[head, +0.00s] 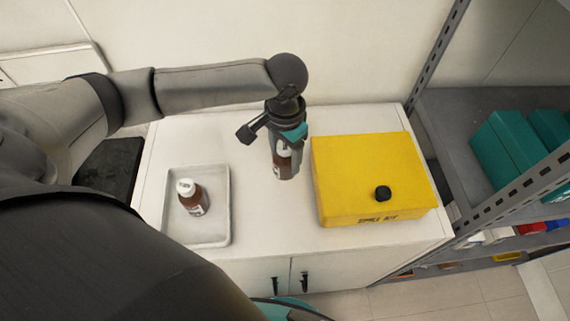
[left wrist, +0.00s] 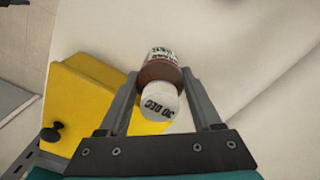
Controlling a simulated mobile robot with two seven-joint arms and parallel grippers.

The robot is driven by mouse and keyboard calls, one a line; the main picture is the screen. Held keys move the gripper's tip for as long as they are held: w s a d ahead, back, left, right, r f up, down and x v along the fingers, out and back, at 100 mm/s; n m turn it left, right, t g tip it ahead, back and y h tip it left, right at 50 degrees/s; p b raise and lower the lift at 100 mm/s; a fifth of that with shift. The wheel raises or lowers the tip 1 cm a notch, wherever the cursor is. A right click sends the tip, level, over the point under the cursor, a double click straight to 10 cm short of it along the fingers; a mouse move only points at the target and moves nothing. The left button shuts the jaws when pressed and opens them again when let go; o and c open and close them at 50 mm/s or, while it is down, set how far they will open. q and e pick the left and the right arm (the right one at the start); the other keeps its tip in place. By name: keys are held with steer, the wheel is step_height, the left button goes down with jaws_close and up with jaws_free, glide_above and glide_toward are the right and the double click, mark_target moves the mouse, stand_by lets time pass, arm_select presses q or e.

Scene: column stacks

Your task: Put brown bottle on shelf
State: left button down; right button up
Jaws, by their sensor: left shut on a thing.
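My left gripper (head: 284,174) is shut on a brown bottle (head: 283,160) with a white cap, over the white cabinet top, left of the yellow box. In the left wrist view the bottle (left wrist: 162,75) sits between the two fingers (left wrist: 165,95), its cap toward the camera and printed with text. Whether its base touches the cabinet top I cannot tell. A second brown bottle (head: 193,198) with a white cap stands in the white tray (head: 222,236) on the left. The grey metal shelf (head: 440,125) is at the right. My right gripper is not in view.
The yellow box (head: 365,170) with a black knob stands on the right of the white cabinet top (head: 270,240); it also shows in the left wrist view (left wrist: 85,95). Teal boxes (head: 510,145) sit on the shelf, behind a slotted upright post. The shelf's left part looks clear.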

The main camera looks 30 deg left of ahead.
mark_target(285, 166)
arm_select(q)
steer(key=shift+f+b, duration=0.35)
steer(key=shift+f, duration=1.55)
steer(key=shift+c, duration=0.3)
jaws_free()
steer(key=shift+f, duration=0.15)
